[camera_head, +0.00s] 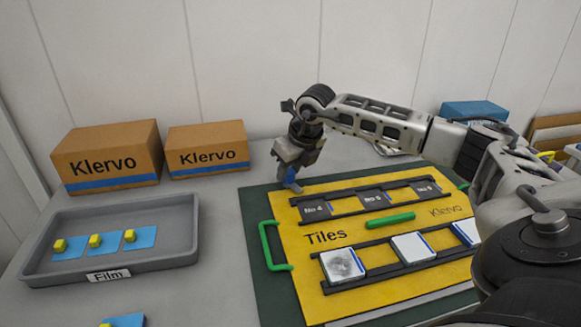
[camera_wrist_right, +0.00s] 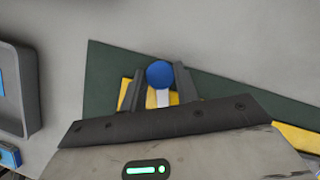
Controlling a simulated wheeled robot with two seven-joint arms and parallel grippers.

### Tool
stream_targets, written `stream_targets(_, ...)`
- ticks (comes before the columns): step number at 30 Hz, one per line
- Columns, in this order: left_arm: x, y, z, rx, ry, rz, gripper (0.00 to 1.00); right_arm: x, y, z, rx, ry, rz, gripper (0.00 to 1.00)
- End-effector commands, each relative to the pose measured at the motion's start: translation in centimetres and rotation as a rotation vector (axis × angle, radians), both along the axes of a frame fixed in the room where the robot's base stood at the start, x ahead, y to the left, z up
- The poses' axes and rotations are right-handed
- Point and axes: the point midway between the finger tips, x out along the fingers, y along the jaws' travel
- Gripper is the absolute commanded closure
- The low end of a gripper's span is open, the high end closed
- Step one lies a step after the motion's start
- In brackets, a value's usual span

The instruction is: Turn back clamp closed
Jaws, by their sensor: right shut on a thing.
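The back clamp shows a round blue knob (camera_wrist_right: 160,74) on a pale lever (camera_wrist_right: 163,98) in the right wrist view, between the two dark fingers. In the head view the blue knob (camera_head: 292,186) is partly hidden under my right gripper (camera_head: 291,172), at the back left corner of the yellow Tiles board (camera_head: 335,277). My right gripper points down and is shut on the clamp there. The clamp's base and exact lever angle are hidden. My left gripper is not in view.
The yellow board lies on a dark green mat (camera_head: 257,204), with dark and white tiles and a green side handle (camera_head: 264,243). A grey Film tray (camera_head: 180,250) stands at the left. Klervo boxes (camera_head: 107,154) stand behind it. My right arm covers the right side.

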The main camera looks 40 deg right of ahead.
Motion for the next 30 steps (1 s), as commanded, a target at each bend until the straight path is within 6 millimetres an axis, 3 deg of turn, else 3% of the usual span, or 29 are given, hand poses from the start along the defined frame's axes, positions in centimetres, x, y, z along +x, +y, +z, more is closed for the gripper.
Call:
stream_targets(13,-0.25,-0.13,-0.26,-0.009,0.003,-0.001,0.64,0.10,0.18,0.09,0.002,-0.003,-0.277,0.92)
stream_targets(30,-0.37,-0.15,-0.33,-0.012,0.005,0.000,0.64,0.10,0.18,0.14,0.002,-0.002,-0.340,0.92)
